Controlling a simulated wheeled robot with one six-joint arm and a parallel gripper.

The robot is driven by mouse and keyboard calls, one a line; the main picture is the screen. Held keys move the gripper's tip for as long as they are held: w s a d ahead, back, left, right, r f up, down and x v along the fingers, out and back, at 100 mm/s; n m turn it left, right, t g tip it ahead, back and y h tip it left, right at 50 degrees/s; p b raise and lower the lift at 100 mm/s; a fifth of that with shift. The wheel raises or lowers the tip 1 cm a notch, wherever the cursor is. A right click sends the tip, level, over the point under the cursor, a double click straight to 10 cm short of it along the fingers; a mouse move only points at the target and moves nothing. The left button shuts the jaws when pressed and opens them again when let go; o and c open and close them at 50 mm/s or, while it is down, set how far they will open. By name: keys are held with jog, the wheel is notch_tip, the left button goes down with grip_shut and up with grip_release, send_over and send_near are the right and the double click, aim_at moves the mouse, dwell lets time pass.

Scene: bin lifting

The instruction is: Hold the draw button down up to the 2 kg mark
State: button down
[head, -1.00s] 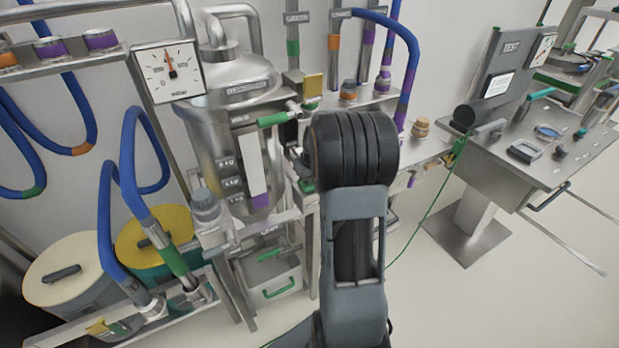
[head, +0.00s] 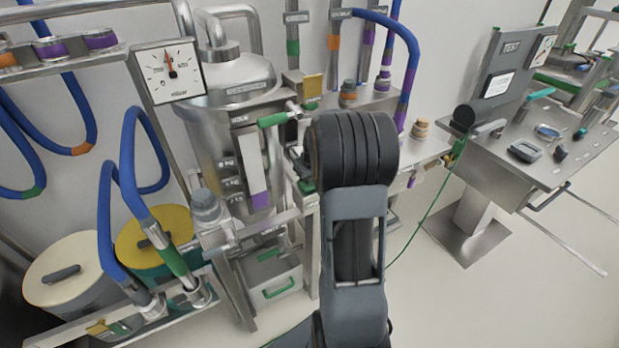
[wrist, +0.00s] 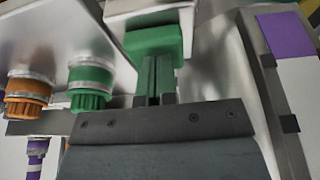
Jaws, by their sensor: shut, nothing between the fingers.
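In the wrist view my gripper (wrist: 154,75) is shut and empty. Its fingertips meet the green button (wrist: 153,43) under a pale metal housing (wrist: 150,8); they look in contact, but how far it is pressed cannot be told. A white gauge strip with a purple portion (wrist: 286,35) stands to the right. In the head view the steel vessel (head: 207,140) carries this strip (head: 250,165), its purple fill (head: 260,200) at the bottom, near the lowest kg mark (head: 236,198). The lettering is too small to read surely. My arm hides the gripper in the head view.
A green-handled valve (head: 273,119) is beside the vessel. In the wrist view, green (wrist: 91,80) and orange (wrist: 27,92) fittings hang left of my gripper. A pressure dial (head: 168,70) is at upper left. A test stand (head: 515,130) is at right, with open floor before it.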

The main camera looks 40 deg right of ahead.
jog(key=shift+s+a+f+p, duration=0.1)
jog(key=shift+s+a+p, duration=0.1)
jog(key=shift+p, duration=0.1)
jog(key=p+v, duration=0.5)
jog(key=v, duration=0.5)
jog(key=shift+w+d, duration=0.25)
jog(key=shift+w, duration=0.1)
jog(key=s+a+r, duration=0.3)
jog(key=s+a, duration=0.4)
jog(key=a, duration=0.3)
jog(key=s+a+r+n, duration=0.1)
jog(key=s+a+r, duration=0.3)
jog(key=s+a, duration=0.4)
jog(key=a, duration=0.3)
jog(key=shift+a+r+n+t+y, duration=0.25)
jog(key=shift+a+n+t+y, duration=0.05)
jog(key=shift+a, duration=0.05)
